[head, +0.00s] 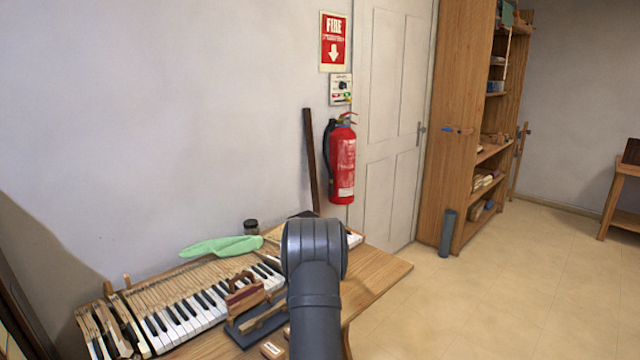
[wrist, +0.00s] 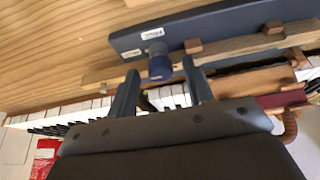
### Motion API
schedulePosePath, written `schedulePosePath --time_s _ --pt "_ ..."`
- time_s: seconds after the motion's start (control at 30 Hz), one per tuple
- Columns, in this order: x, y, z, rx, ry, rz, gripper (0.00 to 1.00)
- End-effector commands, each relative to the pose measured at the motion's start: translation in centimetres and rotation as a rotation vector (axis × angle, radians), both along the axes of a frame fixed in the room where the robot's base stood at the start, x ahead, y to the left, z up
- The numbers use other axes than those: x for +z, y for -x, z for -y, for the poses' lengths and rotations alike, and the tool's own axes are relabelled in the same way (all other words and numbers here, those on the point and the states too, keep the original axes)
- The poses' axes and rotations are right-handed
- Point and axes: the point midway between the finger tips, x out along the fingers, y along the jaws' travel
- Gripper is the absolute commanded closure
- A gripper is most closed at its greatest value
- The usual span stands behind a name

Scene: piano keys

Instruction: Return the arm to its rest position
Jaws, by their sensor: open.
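My arm, dark grey, rises in front of the keyboard in the head view and hides my gripper there. In the wrist view my gripper (wrist: 161,78) is open, with its two dark fingers apart. No thing is held between them. The fingers point over a wooden strip (wrist: 110,76) and a dark blue board (wrist: 225,28) with white labels. A blue knob (wrist: 158,66) shows between the fingertips; I cannot tell its exact distance.
The piano keyboard (head: 182,318) lies on the wooden bench (head: 385,279). A red-brown wooden block with a handle (head: 244,294) and the dark blue board (head: 240,335) are left of my arm. Floor at right is clear.

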Motion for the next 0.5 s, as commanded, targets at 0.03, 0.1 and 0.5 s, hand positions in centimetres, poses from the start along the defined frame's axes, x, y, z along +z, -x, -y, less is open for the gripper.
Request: schedulePosePath --time_s 0.03,0.1,0.5 --pt "0.02 0.06 -0.09 -0.029 0.001 -0.001 0.53" --pt "0.0 0.1 -0.14 -0.077 0.0 -0.001 0.53" --pt "0.02 0.17 -0.31 -0.314 0.001 0.0 0.53"
